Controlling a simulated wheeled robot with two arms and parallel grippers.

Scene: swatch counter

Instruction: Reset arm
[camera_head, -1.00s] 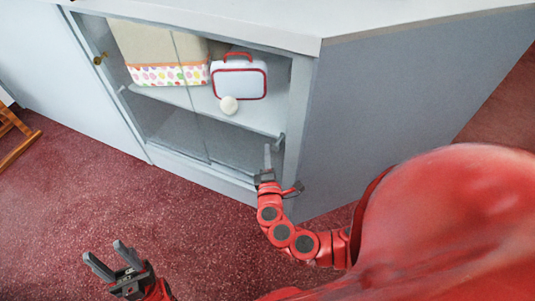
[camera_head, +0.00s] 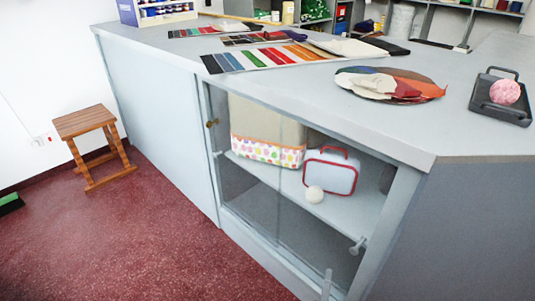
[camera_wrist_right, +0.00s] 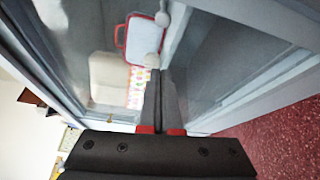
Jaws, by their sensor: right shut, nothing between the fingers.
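My left gripper is out of view.
The grey cabinet (camera_head: 155,115) has glass at its front and a brass knob (camera_head: 211,123). A wooden stool (camera_head: 85,122) stands left.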

